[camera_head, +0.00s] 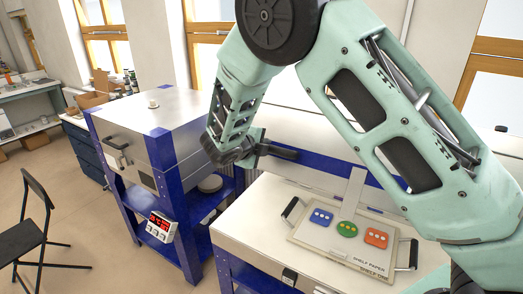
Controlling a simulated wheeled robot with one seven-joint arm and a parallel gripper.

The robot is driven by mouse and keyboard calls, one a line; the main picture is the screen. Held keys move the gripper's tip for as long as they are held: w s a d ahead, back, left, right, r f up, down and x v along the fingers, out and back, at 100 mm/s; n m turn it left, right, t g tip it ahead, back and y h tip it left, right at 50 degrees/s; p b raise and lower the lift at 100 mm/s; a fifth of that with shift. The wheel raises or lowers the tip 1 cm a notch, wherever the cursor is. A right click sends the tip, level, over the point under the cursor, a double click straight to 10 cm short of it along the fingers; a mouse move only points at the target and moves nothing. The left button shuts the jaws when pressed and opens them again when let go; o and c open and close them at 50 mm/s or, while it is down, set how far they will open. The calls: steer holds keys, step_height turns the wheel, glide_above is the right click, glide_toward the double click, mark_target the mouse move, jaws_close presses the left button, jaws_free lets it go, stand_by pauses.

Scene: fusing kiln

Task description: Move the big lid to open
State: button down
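A kiln with a blue frame and silver metal body (165,110) stands left of centre. Its broad top, which looks like the big lid (185,100), lies flat and appears shut. A dark bar handle (118,153) sticks out from its front left face. My gripper (272,150) is at mid-picture, to the right of the kiln body and apart from the handle. Dark finger parts point to the right. The finger gap is not clear, and I see nothing held.
A white-topped bench (255,222) stands at front right, with a handled board (330,250) bearing blue, green and orange pieces. A red-digit controller (160,227) hangs low on the kiln. A black chair (35,225) stands at left. Floor between chair and kiln is clear.

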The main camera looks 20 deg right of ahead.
steer(key=shift+r, duration=0.1)
steer(key=c, duration=1.3)
jaws_free()
steer(key=shift+o, duration=0.2)
steer(key=b+v, duration=0.5)
steer(key=v, duration=1.2)
steer(key=shift+a, duration=0.1)
